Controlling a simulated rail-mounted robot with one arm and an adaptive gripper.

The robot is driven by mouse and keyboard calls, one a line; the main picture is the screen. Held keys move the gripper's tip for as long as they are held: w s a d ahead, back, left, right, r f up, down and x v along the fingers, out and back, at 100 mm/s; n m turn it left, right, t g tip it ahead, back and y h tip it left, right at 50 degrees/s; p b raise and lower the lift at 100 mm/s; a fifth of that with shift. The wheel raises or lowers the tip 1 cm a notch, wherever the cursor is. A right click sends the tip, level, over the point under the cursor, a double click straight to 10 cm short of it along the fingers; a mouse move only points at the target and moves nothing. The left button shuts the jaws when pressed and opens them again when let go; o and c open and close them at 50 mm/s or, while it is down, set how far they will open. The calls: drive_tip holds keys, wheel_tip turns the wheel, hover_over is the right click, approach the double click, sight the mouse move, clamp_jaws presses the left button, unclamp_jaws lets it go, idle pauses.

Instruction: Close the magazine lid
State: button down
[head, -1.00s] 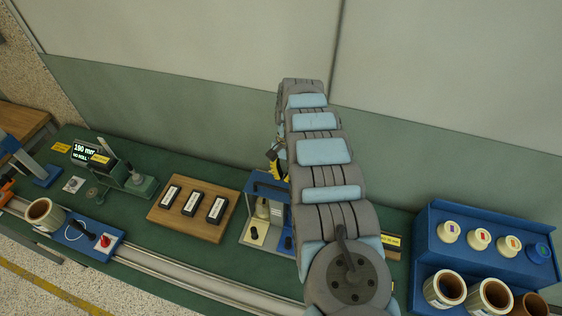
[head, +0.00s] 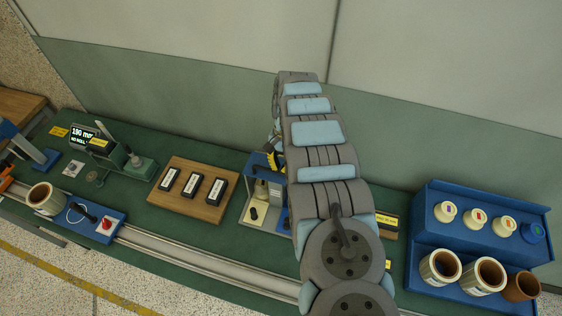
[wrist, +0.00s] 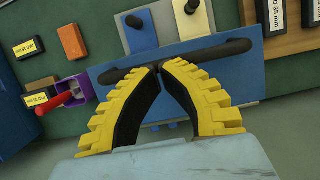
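The magazine (head: 254,205) is a blue-framed unit with a pale base plate at mid-bench, partly hidden behind my arm in the head view. In the wrist view a flat blue panel (wrist: 222,82), seemingly its lid, has a long black bar handle (wrist: 222,48) along its edge. My gripper (wrist: 160,68) has yellow fingers with black pads, and their tips meet at the handle's middle. I cannot tell whether the bar is between the tips. In the head view only a bit of my gripper (head: 275,157) shows at the magazine's top.
A wooden board (head: 197,203) with several black labelled blocks lies left of the magazine. A blue rack (head: 420,245) with rolls and capped pieces stands right. A purple holder (wrist: 78,90) with a red handle and an orange block (wrist: 71,42) sit left in the wrist view.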

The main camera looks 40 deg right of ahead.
drive_tip(key=shift+r, duration=0.1)
drive_tip(key=a+b+v, duration=0.1)
drive_tip(key=b+v, duration=0.1)
drive_tip(key=v, duration=1.1)
drive_tip(key=shift+s+r, duration=0.3)
drive_tip(key=shift+r, duration=0.3)
drive_tip(key=shift+d+f, duration=0.1)
